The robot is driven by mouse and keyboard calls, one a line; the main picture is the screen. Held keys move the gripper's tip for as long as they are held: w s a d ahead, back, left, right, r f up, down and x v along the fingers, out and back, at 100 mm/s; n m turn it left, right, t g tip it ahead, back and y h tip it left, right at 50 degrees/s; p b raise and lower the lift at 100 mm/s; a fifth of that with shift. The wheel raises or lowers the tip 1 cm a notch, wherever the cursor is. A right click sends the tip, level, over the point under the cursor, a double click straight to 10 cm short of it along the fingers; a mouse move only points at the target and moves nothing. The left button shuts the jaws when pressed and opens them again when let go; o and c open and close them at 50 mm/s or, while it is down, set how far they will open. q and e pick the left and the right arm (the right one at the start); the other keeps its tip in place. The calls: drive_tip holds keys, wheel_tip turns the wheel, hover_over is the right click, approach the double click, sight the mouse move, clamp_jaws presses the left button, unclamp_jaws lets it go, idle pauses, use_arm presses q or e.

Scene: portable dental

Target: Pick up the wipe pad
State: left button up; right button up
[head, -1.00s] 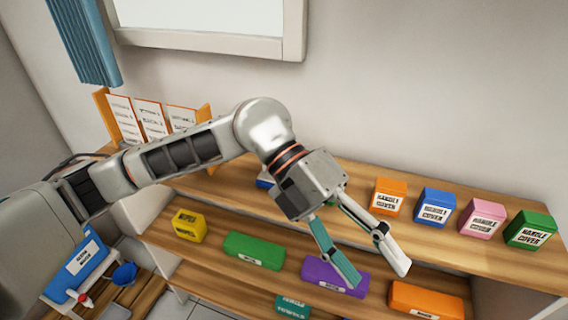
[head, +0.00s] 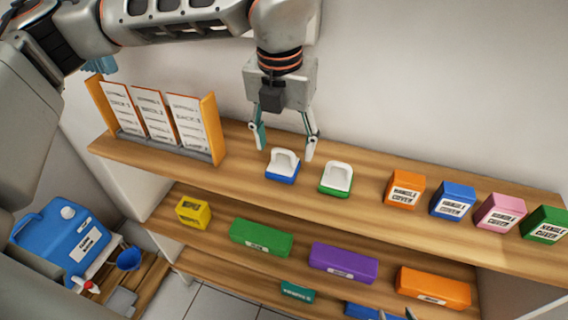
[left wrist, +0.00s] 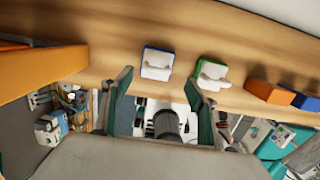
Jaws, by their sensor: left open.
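Two small pads with white handles stand side by side on the upper wooden shelf. One has a blue base (head: 283,167) and one a green base (head: 336,179); I cannot read a name on either. My left gripper (head: 285,149) points down, open and empty, behind and above the blue-based pad in the head view. In the left wrist view the blue-based pad (left wrist: 157,64) appears beyond the gap between the open fingers (left wrist: 158,90). The green-based pad (left wrist: 211,73) lies just right of it. Only what look like small fingertips of my right gripper (head: 397,315) show at the bottom edge.
An orange card rack (head: 209,128) stands left on the upper shelf (head: 420,223). Handle cover boxes (head: 404,189) line its right. Below are a yellow box (head: 193,211), green (head: 261,237), purple (head: 343,262) and orange boxes (head: 433,287). The wall is close behind.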

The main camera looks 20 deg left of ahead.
sight(283, 150)
use_arm(q)
drive_tip(key=f, duration=0.1)
drive_tip(key=w+f, duration=0.1)
drive_tip(key=f, duration=0.1)
drive_tip(key=f+p, duration=0.1)
drive_tip(key=f, duration=0.1)
drive_tip(key=shift+w+a, duration=0.15)
drive_tip(key=shift+a, duration=0.15)
drive_tip(key=c, duration=1.1)
